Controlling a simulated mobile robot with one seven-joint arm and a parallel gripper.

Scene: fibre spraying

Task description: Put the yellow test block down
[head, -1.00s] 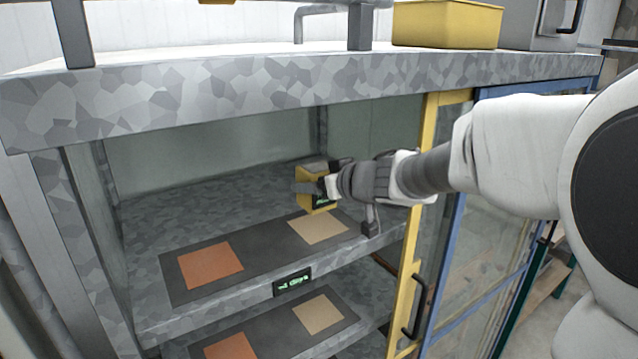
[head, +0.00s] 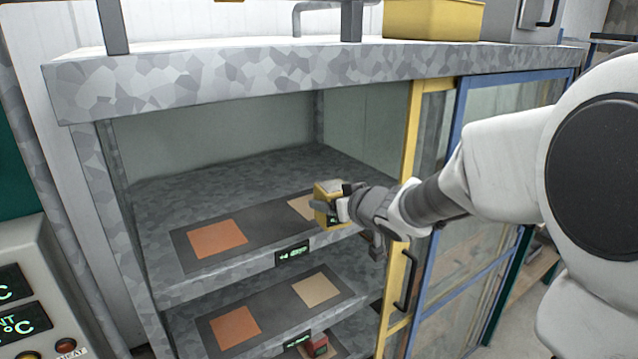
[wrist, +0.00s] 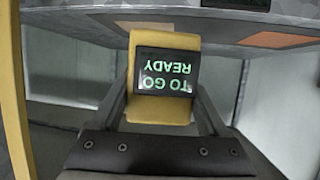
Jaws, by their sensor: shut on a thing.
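The yellow test block (head: 322,191) is held in my gripper (head: 335,209), which is shut on it. In the head view the block appears in front of the upper shelf's tan square (head: 300,208) and hides part of it. I cannot tell its exact height or distance from the shelf edge. In the wrist view the block (wrist: 165,115) sits between the fingers (wrist: 165,100), with a dark display reading "READY TO GO" upside down. An orange square (head: 217,239) lies on the same dark mat (head: 258,226), to the left.
The cabinet's yellow-framed door (head: 411,130) and its dark handle (head: 407,275) are just right of my gripper. A lower shelf has its own orange (head: 235,327) and tan (head: 316,290) squares. A red block (head: 318,345) is lower still. The thick cabinet top (head: 250,90) overhangs the opening.

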